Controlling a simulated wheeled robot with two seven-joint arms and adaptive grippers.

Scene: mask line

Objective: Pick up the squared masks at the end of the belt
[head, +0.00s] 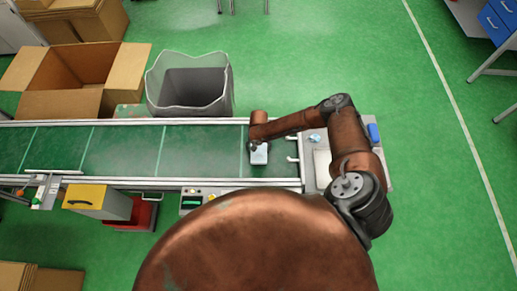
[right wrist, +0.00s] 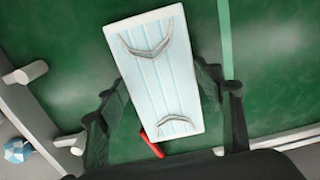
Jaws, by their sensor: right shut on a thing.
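A pale blue and white rectangular mask (head: 259,155) is at the right end of the green conveyor belt (head: 120,148). My right gripper (head: 254,146) is above the belt end, over the mask. In the right wrist view the mask (right wrist: 158,65) stands out between the two dark fingers of the right gripper (right wrist: 163,90), with its grey ear loops showing. The gripper is shut on the mask, and the belt lies behind it. How far the mask is above the belt is hard to tell. My left gripper is not in view.
A metal end table (head: 309,175) beyond the belt end carries a small crumpled blue-white item (head: 315,137). A grey lined bin (head: 190,88) and an open cardboard box (head: 70,72) stand behind the belt. A yellow box (head: 84,200) is in front. Green floor is free at the right.

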